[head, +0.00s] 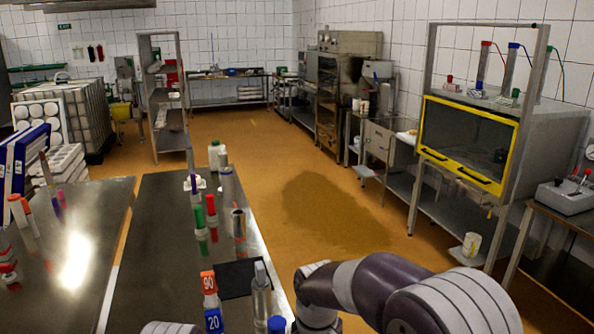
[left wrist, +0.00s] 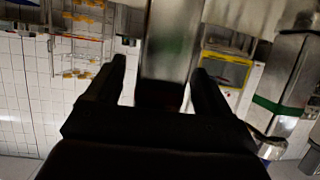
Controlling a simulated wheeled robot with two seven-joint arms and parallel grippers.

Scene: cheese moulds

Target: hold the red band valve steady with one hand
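On the dark bench in the head view stands a small piece with a red band (head: 211,203), beside a green-banded piece (head: 197,216). I cannot tell for sure that the red-banded one is the valve. My left gripper (left wrist: 158,68) shows in the left wrist view with its two dark fingers apart. A blurred metal upright (left wrist: 172,35) with a greenish tint stands between or just beyond the fingers. A gap shows at the left finger, and no red band is visible there. My right arm comes in at the lower right of the head view, with its gripper out of frame.
Metal cylinders (head: 239,224), a red-and-blue numbered block (head: 210,290) and a clear bottle (head: 261,290) stand along the bench's right side. A dark mat (head: 236,280) lies nearby. A green-banded metal cylinder (left wrist: 283,103) is right of my left gripper.

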